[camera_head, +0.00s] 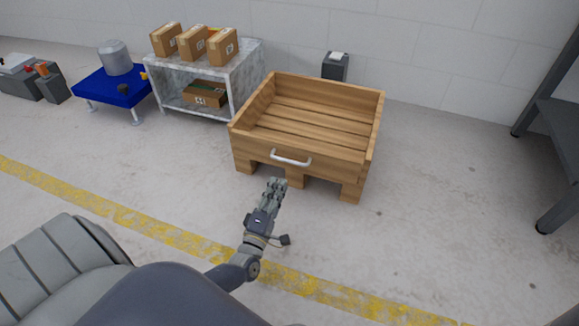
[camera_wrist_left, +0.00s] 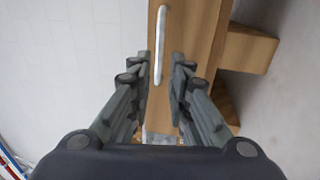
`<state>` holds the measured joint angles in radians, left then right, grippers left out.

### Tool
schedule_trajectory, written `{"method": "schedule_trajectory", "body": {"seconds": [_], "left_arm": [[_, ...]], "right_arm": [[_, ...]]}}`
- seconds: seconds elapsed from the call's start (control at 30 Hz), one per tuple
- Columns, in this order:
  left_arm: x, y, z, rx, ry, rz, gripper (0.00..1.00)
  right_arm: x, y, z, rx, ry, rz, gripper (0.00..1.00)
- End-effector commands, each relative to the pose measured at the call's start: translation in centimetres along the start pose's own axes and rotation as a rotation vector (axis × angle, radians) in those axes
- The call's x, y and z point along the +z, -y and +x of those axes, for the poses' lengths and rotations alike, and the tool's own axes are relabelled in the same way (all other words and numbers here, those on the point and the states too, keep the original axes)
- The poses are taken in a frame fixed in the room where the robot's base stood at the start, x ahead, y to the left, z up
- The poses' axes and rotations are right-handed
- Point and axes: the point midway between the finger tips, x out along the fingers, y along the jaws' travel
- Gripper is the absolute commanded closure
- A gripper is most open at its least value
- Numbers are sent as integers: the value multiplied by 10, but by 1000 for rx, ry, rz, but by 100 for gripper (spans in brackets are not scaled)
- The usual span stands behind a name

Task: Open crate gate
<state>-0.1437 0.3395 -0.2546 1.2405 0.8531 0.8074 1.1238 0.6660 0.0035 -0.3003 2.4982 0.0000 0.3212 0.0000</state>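The wooden crate (camera_head: 310,125) stands on the floor, open at the top and empty, with slats on its bottom. Its front gate (camera_head: 262,150) is upright and carries a white handle (camera_head: 290,159). My left gripper (camera_head: 276,184) is just in front of the gate, near the handle and a little below it in the head view. In the left wrist view the gripper (camera_wrist_left: 163,68) is open, with its fingers apart. The handle (camera_wrist_left: 160,45) appears between and beyond the fingertips, with no clear contact. My right gripper is not in view.
A shelf (camera_head: 245,72) with several cardboard boxes stands behind and left of the crate. A blue table (camera_head: 110,88) is further left. A dark bin (camera_head: 335,68) is behind the crate, and a dark rack (camera_head: 555,125) stands at right. The floor around the crate's front is clear.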

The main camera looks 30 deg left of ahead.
Motion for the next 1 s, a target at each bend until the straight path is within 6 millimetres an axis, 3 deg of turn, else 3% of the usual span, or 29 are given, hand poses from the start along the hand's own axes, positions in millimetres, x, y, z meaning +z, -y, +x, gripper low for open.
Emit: {"method": "schedule_trajectory", "body": {"seconds": [0.17,0.53,0.7,1.0], "left_arm": [[0,1,27,6,0,-1,82],[0,2,90,2,0,1,82],[0,1,102,-1,0,2,82],[0,0,104,-1,0,2,84]], "right_arm": [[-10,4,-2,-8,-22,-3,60],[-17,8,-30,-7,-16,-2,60],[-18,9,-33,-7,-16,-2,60],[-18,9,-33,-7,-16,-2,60]]}}
